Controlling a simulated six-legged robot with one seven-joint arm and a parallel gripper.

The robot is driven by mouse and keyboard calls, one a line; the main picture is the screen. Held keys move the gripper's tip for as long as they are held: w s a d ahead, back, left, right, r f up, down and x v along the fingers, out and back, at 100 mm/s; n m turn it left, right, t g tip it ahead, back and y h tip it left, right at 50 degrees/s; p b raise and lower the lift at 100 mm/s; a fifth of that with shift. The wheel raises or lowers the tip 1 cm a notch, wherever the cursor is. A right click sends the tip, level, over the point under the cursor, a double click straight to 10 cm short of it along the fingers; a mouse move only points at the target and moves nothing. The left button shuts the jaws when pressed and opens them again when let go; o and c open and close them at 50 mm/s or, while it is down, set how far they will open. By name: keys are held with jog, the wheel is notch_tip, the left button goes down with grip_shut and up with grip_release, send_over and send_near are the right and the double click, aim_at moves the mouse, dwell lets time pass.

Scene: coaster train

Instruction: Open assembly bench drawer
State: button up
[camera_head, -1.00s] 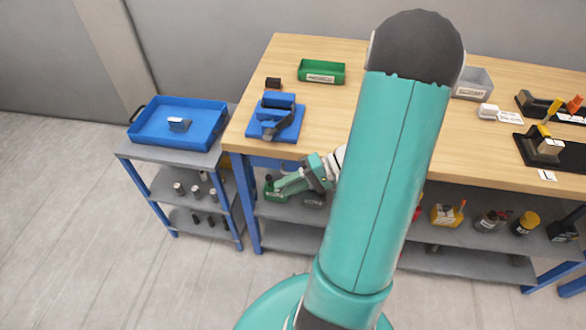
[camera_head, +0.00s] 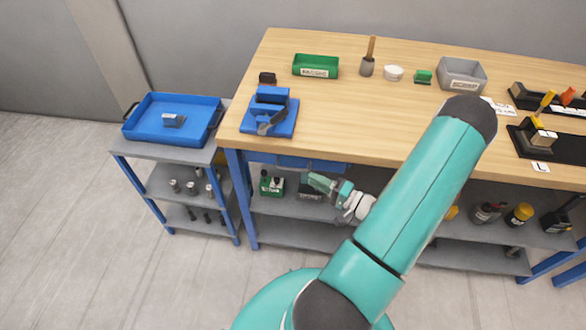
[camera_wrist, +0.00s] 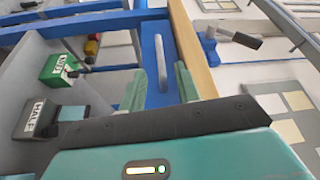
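The assembly bench drawer (camera_head: 318,166) shows as a blue front under the bench's front edge in the head view; it appears shut. In the wrist view its blue front (camera_wrist: 153,32) carries a grey bar handle (camera_wrist: 161,54). My gripper (camera_wrist: 162,86) is open, its two green fingers apart and facing the drawer front. The handle lies ahead of the gap between the fingers, and nothing is between them. In the head view my gripper (camera_head: 318,180) is just below and in front of the drawer; the handle cannot be made out there.
The wooden bench top (camera_head: 350,110) holds a blue vise (camera_head: 270,112), a green bin (camera_head: 316,66) and a grey bin (camera_head: 462,74). Labelled boxes (camera_wrist: 60,70) stand on the shelf below the drawer. A cart with a blue tray (camera_head: 150,124) stands left. Floor in front is clear.

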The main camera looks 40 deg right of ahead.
aim_at(293, 169)
jog(key=x, duration=0.8)
jog(key=shift+w+a, duration=0.2)
jog(key=shift+w, duration=0.15)
jog(key=shift+c, duration=0.2)
grip_shut()
